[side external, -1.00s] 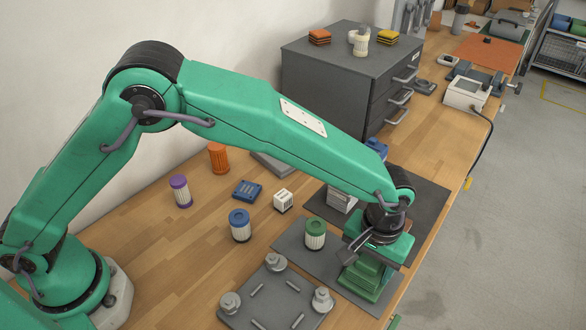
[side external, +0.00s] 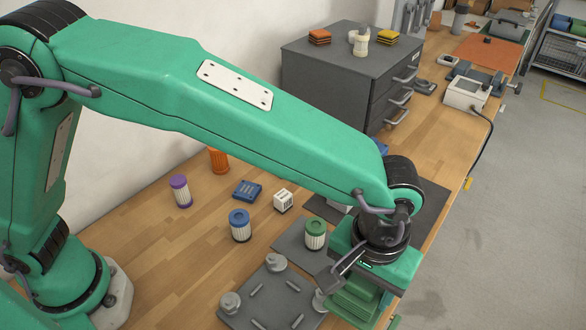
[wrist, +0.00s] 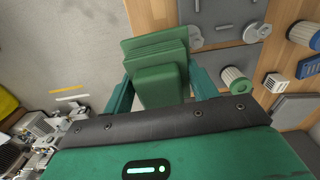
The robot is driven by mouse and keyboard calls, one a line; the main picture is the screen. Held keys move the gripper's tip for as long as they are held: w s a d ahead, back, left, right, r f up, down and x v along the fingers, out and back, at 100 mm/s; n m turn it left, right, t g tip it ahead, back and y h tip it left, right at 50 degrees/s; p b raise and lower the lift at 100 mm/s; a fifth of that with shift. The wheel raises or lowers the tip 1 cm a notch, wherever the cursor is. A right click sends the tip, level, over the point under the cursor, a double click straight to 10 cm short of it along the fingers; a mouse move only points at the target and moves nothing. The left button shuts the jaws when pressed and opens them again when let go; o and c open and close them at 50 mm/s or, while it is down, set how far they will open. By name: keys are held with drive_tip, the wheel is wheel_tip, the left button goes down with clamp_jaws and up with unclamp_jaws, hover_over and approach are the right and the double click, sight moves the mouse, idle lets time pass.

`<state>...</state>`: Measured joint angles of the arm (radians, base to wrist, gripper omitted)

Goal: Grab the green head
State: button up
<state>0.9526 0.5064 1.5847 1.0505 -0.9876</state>
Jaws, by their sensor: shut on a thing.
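The green head (wrist: 158,80) is a block with several stacked plates or fins. In the wrist view it sits between the two fingers of my gripper (wrist: 161,90), which is shut on it. In the side external view the green head (side external: 358,298) hangs under my gripper (side external: 368,262) at the front edge of the bench, partly hidden by the wrist. It looks clear of the dark mat below.
A green-capped filter (side external: 316,234) stands close to the left of my gripper. A grey plate with posts (side external: 258,300) lies at the front. Blue-capped (side external: 240,226) and purple-capped (side external: 180,191) filters stand farther left. A grey drawer cabinet (side external: 330,80) stands behind.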

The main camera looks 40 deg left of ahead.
drive_tip(key=shift+s+d+r, duration=0.25)
drive_tip(key=shift+s+r, duration=0.3)
drive_tip(key=shift+s, duration=0.25)
drive_tip(key=shift+w, duration=0.1)
